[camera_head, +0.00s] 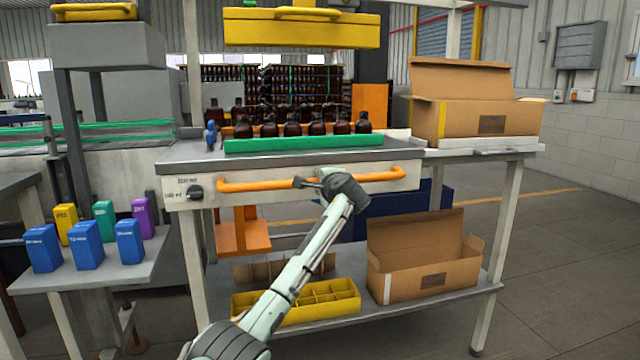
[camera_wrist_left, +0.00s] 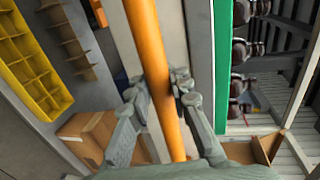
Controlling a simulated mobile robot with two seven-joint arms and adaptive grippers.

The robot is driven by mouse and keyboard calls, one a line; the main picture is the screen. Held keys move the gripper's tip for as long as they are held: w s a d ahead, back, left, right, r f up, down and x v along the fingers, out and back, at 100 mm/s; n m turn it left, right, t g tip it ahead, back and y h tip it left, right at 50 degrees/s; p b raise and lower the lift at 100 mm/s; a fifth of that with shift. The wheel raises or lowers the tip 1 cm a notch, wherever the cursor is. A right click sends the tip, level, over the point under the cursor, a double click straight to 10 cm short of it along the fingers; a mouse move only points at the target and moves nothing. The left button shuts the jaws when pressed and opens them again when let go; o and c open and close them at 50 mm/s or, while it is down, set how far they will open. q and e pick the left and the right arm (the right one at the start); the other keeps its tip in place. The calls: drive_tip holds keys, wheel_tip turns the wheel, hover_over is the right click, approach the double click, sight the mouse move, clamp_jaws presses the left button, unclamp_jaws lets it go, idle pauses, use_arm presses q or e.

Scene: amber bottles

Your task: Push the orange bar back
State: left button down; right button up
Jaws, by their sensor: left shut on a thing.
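The orange bar (camera_head: 258,185) runs across the front face of the workbench, fixed at both ends. It also shows as a long orange rod in the left wrist view (camera_wrist_left: 148,40). My left gripper (camera_head: 308,183) is at the middle of the bar in the head view. In the left wrist view, the fingers of the left gripper (camera_wrist_left: 158,88) close around the bar from both sides. My right gripper is not in view.
Amber bottles (camera_head: 292,126) stand behind a green rail (camera_head: 275,144) on the bench. An open cardboard box (camera_head: 475,120) stands at the right. A lower shelf holds a yellow divided crate (camera_head: 335,308) and another carton (camera_head: 425,275). Small coloured boxes (camera_head: 87,245) stand on the left table.

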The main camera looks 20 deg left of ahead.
use_arm(q)
drive_tip(key=shift+w+r, duration=0.1)
drive_tip(key=shift+r, duration=0.2)
drive_tip(key=c, duration=1.8)
unclamp_jaws()
drive_tip(key=o, duration=0.4)
drive_tip(key=shift+f, duration=0.2)
drive_tip(key=shift+o, duration=0.2)
drive_tip(key=v, duration=1.2)
